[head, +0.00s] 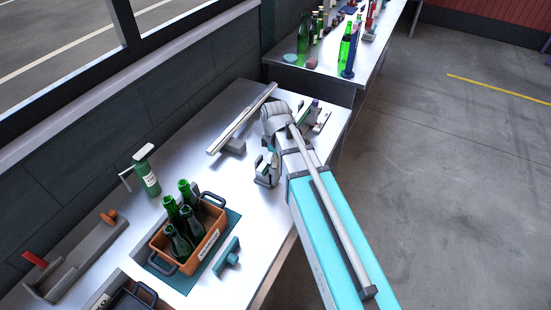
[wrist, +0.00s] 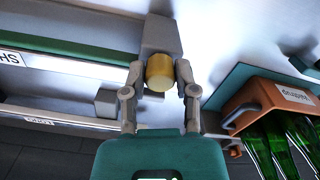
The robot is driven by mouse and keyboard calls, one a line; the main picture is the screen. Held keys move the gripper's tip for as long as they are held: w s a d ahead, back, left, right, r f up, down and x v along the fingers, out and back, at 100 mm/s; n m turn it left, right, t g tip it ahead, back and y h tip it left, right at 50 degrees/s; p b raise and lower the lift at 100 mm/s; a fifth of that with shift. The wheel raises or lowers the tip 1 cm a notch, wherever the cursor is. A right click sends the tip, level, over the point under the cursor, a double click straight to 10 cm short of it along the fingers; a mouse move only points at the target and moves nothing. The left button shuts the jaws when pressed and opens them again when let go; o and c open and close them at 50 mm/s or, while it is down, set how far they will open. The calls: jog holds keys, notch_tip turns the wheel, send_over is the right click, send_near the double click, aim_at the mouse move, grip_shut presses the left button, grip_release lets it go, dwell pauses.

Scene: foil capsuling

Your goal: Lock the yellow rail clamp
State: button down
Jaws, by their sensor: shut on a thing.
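The yellow rail clamp shows in the wrist view as a short yellow cylinder (wrist: 160,74) against the end of a grey block (wrist: 160,36). My gripper (wrist: 159,70) has one finger on each side of the yellow piece, with its tips closed against it. The teal body of my gripper fills the bottom middle of the wrist view. In the head view I cannot make out the yellow clamp, and my arm covers part of that area of the bench. Whether the clamp is locked cannot be told.
An orange crate (head: 161,243) of green bottles stands on the bench, and it shows at the right of the wrist view (wrist: 262,97). A long pale rail (head: 243,118) lies beyond my arm. A green spray bottle (head: 146,172) stands left. Bare bench lies between.

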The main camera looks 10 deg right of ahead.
dwell(0.4)
jog(key=shift+c, duration=2)
grip_release()
jog(key=shift+m, duration=0.3)
